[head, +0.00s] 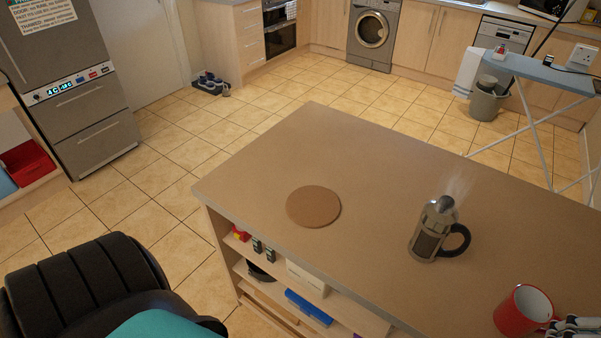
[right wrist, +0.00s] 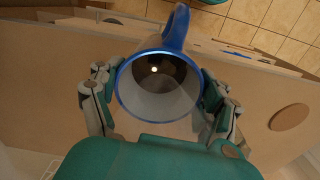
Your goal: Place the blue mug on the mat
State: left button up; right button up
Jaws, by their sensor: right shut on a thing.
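The blue mug (right wrist: 177,27) shows in the right wrist view with its blue rim and handle and a greyish inside. My right gripper (right wrist: 160,92) is shut on it, with a finger on each side. The head view shows only part of this gripper (head: 574,326) at the bottom right corner, and the blue mug is out of that view. The round brown mat (head: 313,206) lies bare on the counter, left of the gripper. It also shows at the right of the right wrist view (right wrist: 289,117). My left gripper is not in view.
A red mug (head: 510,317) stands on the counter (head: 350,150) beside my right gripper. A French press (head: 427,243) stands between the red mug and the mat. The counter around the mat is clear.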

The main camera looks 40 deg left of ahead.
aim_at(316, 200)
jog(key=u, duration=1.5)
jog(key=i+l+u, duration=0.15)
jog(key=u, duration=0.15)
jog(key=i+l+u, duration=0.35)
jog(key=k+j, duration=0.05)
jog(key=j, duration=0.05)
